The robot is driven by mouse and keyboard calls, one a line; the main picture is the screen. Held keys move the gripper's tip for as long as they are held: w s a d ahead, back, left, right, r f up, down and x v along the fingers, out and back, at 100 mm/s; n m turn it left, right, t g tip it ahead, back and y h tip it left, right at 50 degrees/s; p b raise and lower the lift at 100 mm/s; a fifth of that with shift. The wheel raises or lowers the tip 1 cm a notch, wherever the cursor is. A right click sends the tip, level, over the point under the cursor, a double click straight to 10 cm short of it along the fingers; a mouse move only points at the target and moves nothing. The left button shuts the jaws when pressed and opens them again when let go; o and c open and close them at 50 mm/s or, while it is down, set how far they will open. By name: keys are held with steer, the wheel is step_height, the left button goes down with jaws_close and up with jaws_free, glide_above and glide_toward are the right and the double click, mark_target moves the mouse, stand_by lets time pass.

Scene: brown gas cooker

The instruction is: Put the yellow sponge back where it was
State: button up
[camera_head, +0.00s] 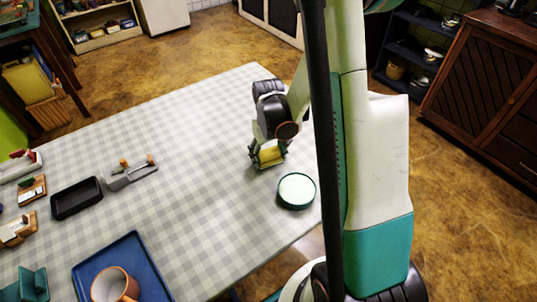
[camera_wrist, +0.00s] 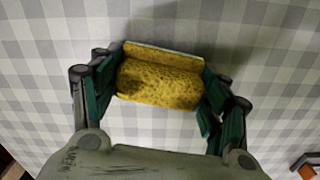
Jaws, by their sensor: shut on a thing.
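The yellow sponge (camera_wrist: 160,82), with a pale layer along its far edge, is between the two fingers of my gripper (camera_wrist: 160,88) in the wrist view. Both green finger pads touch its ends. In the head view the sponge (camera_head: 269,155) is low over the checked tablecloth, near the far right part of the table. My gripper (camera_head: 268,154) is shut on it there. I cannot tell whether the sponge touches the cloth. A shadow lies on the cloth beyond it in the wrist view.
A round green-rimmed dish (camera_head: 297,191) stands close by, right and nearer. A black tray (camera_head: 76,197) and a grey holder (camera_head: 130,174) stand left. The middle of the table (camera_head: 190,180) is clear.

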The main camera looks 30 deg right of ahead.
steer(key=shift+f+b, duration=0.45)
steer(key=shift+f, duration=0.05)
stand_by(0.3)
steer(key=o, duration=1.3)
steer(key=shift+c, duration=0.2)
step_height(320, 180, up, 12)
